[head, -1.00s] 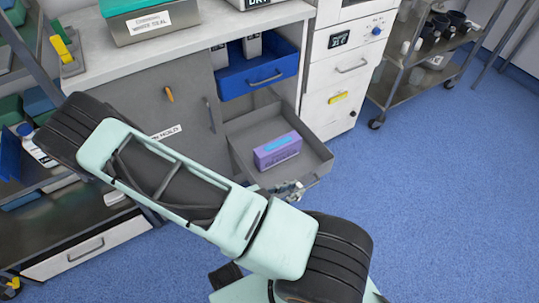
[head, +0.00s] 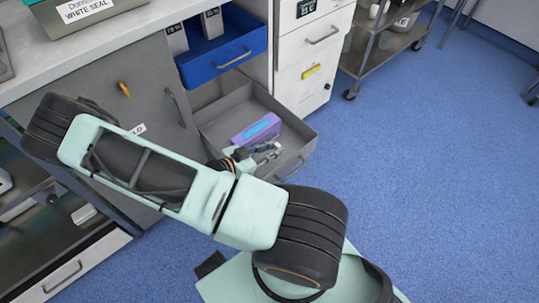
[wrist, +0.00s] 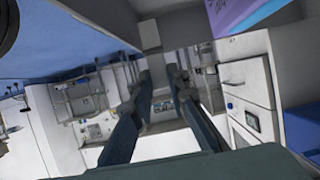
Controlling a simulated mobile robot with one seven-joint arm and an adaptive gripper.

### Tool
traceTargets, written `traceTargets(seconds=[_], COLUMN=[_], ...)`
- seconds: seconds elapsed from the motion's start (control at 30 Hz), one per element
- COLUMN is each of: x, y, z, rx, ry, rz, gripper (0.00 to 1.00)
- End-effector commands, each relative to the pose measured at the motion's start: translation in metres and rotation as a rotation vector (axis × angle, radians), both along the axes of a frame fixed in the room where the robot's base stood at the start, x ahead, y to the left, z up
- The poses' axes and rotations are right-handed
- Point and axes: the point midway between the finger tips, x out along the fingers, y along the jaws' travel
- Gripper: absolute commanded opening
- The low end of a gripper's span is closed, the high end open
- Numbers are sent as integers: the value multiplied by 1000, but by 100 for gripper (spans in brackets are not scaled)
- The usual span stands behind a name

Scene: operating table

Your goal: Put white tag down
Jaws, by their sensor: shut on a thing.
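My gripper (head: 270,150) is over the open grey lower drawer, close to the front right of a purple box. In the wrist view its two dark fingers (wrist: 156,72) stand a little apart, with a small pale piece (wrist: 151,62) between their tips. It appears to be the white tag, held by the fingers; its outline is hard to tell from the pale background. In the head view the tag cannot be made out clearly.
The grey drawer (head: 215,131) holds the purple box (head: 256,131), which also shows in the wrist view (wrist: 243,12). A blue drawer (head: 222,60) is open above it. A metal cart (head: 392,42) stands at the upper right. The blue floor to the right is clear.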

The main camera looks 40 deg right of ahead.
Motion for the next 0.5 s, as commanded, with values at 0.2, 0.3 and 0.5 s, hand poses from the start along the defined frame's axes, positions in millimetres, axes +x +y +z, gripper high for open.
traceTargets(seconds=[0.2, 0.3, 0.5], x=[21, 25, 32], y=[-12, -14, -17], z=[-32, -36, -56], rx=[-1, 0, 0], ry=[0, 0, 3], rz=[0, 0, 1], gripper=[0, 0, 0])
